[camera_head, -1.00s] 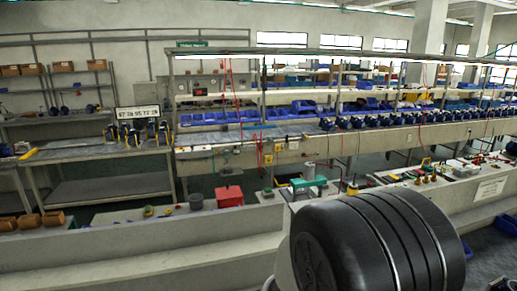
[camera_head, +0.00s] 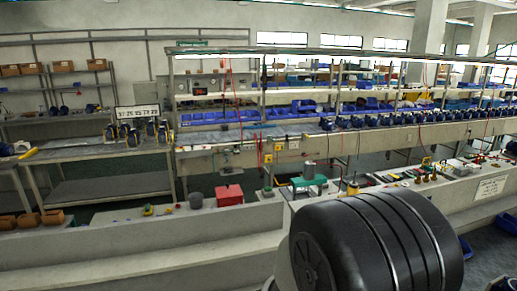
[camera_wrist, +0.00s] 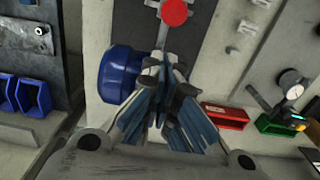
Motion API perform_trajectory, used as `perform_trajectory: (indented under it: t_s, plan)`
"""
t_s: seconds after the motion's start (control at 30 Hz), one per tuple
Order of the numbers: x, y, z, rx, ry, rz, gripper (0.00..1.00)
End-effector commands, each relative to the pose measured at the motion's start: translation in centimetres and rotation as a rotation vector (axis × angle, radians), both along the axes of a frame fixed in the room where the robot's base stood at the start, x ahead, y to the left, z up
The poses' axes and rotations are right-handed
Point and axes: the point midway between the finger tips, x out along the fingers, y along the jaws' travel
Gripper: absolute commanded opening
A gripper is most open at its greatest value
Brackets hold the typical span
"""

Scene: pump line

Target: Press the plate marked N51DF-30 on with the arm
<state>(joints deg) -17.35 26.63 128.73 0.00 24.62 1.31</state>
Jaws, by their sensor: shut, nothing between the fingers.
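My gripper (camera_wrist: 164,68) is shut and empty in the wrist view, its finger ends together in front of a grey upright surface. A blue round housing (camera_wrist: 119,73) stands just left of the fingers; I cannot tell whether they touch it. A red disc (camera_wrist: 174,12) on a grey fitting is above the fingertips. No plate with the marking N51DF-30 can be read in either view. My gripper does not show in the head view, where my dark arm fills the lower right.
In the wrist view, a red tray (camera_wrist: 226,115), a green tray (camera_wrist: 280,124) and a dial gauge (camera_wrist: 292,88) are at the right. Blue bins (camera_wrist: 27,95) are at the left. The head view shows a red box (camera_head: 229,194) and long benches.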

Motion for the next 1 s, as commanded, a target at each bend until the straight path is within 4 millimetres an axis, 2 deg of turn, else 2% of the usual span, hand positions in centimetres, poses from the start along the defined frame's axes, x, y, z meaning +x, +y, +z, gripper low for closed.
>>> perform_trajectory:
  t_s: [0.63,1.0]
  plan:
    - [-0.1,0.0,-0.1,-0.001,0.003,0.000,0.00]
    - [0.0,0.0,2.8,-0.001,0.002,0.000,0.00]
